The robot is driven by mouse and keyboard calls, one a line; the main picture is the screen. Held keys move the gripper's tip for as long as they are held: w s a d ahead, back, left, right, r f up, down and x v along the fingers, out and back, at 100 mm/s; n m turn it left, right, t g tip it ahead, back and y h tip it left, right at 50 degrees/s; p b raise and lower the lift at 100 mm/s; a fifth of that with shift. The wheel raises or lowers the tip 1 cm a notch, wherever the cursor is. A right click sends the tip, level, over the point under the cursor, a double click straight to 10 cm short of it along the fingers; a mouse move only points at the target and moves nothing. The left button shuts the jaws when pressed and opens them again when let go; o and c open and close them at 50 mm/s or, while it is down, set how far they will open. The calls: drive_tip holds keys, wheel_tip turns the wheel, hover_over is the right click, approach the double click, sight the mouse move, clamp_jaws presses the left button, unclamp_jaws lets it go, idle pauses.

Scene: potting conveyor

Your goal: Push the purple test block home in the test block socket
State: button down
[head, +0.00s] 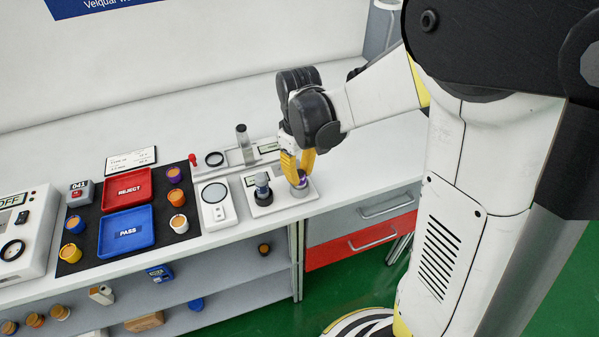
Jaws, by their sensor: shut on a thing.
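The purple test block (301,184) shows as a small purple piece low between the yellow fingers of my gripper (298,180). My gripper points down and is shut on it, at the right end of the bench. A light grey round-topped base (301,193), which looks like the test block socket, is directly below the block. The fingers hide part of the block, and I cannot tell how deep it sits in the socket.
A dark-capped grey device (263,190) stands just left of my gripper. A white instrument (215,203), a red REJECT tray (127,189) and a blue PASS tray (126,232) lie further left. An upright grey cylinder (243,142) stands behind. Drawers (360,240) are below.

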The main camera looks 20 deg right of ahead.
drive_tip(key=shift+f+b, duration=0.3)
drive_tip(key=shift+f, duration=0.2)
drive_tip(key=c, duration=1.2)
unclamp_jaws()
drive_tip(key=shift+c, duration=0.2)
drive_tip(key=shift+r, duration=0.15)
wheel_tip(320, 180, up, 12)
drive_tip(key=shift+s, duration=0.1)
drive_tip(key=m+t, duration=0.2)
drive_tip(key=t, duration=0.1)
approach(299, 173)
drive_tip(key=s+r, duration=0.3)
drive_tip(key=s+m+t, duration=0.3)
drive_tip(key=s+t, duration=0.1)
drive_tip(key=s, duration=0.3)
drive_tip(key=shift+f, duration=0.35)
